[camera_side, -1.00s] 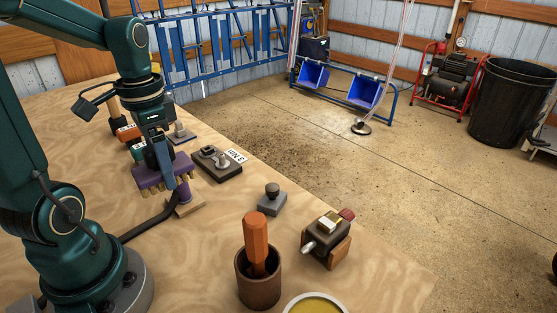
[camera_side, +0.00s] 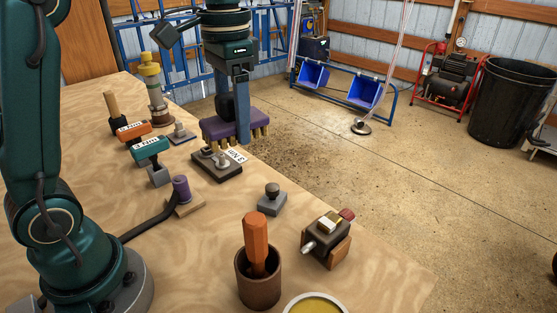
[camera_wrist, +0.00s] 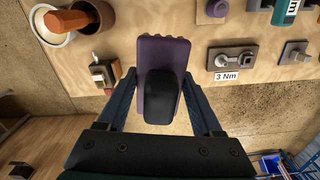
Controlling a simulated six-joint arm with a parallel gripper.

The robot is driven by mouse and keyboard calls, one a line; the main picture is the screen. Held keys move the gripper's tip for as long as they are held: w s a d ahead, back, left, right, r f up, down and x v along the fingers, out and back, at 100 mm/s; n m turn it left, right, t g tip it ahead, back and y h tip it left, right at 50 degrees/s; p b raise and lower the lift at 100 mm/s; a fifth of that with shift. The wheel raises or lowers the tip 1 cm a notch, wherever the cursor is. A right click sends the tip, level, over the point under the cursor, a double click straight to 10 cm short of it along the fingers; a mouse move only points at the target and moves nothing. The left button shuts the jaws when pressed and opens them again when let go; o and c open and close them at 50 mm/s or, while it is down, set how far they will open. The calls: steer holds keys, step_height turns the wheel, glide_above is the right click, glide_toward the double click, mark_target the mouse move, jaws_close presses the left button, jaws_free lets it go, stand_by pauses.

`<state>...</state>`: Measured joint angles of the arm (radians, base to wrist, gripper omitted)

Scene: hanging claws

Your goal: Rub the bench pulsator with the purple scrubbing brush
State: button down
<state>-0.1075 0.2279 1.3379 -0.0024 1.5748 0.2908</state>
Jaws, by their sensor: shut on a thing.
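My gripper (camera_side: 234,118) is shut on the black handle (camera_wrist: 161,98) of the purple scrubbing brush (camera_side: 232,126). The brush hangs level in the air with its tan bristles down, and it also shows in the wrist view (camera_wrist: 150,60). What looks like the bench pulsator (camera_side: 329,238) is a dark block with a metal nozzle, a yellowish top and a red end, set on wood near the bench's right edge. In the wrist view the pulsator (camera_wrist: 104,72) lies left of the brush. The brush is apart from it.
A dark "3 Nm" plate (camera_side: 215,164) appears just below the brush in the side view. A grey block with a dark knob (camera_side: 272,199), a brown cup with an orange handle (camera_side: 258,281) and a yellow-filled bowl (camera_side: 315,304) stand nearer. Labelled teal (camera_side: 149,149) and orange (camera_side: 131,130) blocks stand left.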

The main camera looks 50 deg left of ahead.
steer(key=w+d+m, duration=0.4)
steer(key=d, duration=0.3)
steer(key=m, duration=0.4)
glide_above(330, 221)
steer(key=s, duration=0.2)
step_height(330, 221, down, 4)
steer(key=shift+g, duration=0.4)
steer(key=shift+s+f, duration=0.15)
steer(key=shift+f, duration=1.2)
steer(key=shift+s+f, duration=0.1)
steer(key=shift+f, duration=1.25)
steer(key=shift+s+f, duration=0.1)
steer(key=shift+f, duration=0.9)
steer(key=shift+w, duration=1.5)
steer(key=shift+f, duration=0.1)
steer(key=shift+f, duration=0.1)
